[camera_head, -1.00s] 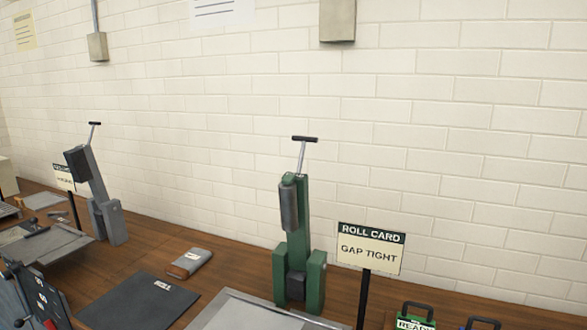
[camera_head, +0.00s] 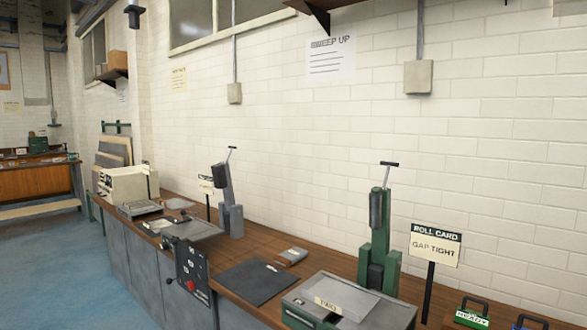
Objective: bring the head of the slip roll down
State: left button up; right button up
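A green machine (camera_head: 379,235) stands on the wooden bench at the right, beside a sign (camera_head: 436,243) reading "ROLL CARD GAP TIGHT". It has a tall upright part with a dark grey cylinder on its side and a T-shaped handle (camera_head: 388,163) on top. A flat grey plate with a paper label (camera_head: 340,297) lies in front of it. A similar grey machine (camera_head: 230,205) stands further left with its upright part leaning left and a T-handle on top, next to a smaller card (camera_head: 206,185). Which one is the slip roll is not certain. Neither gripper is in view.
The bench (camera_head: 250,247) runs along the white brick wall. A dark mat (camera_head: 253,281) and a small grey block (camera_head: 291,256) lie between the machines. A control panel (camera_head: 193,272) with a red button hangs on the front edge. Blue floor (camera_head: 60,270) is clear at left.

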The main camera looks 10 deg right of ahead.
aim_at(380, 237)
jog(key=u, duration=0.75)
jog(key=i, duration=0.45)
jog(key=z, duration=0.75)
jog(key=i, duration=1.25)
jog(key=z, duration=1.15)
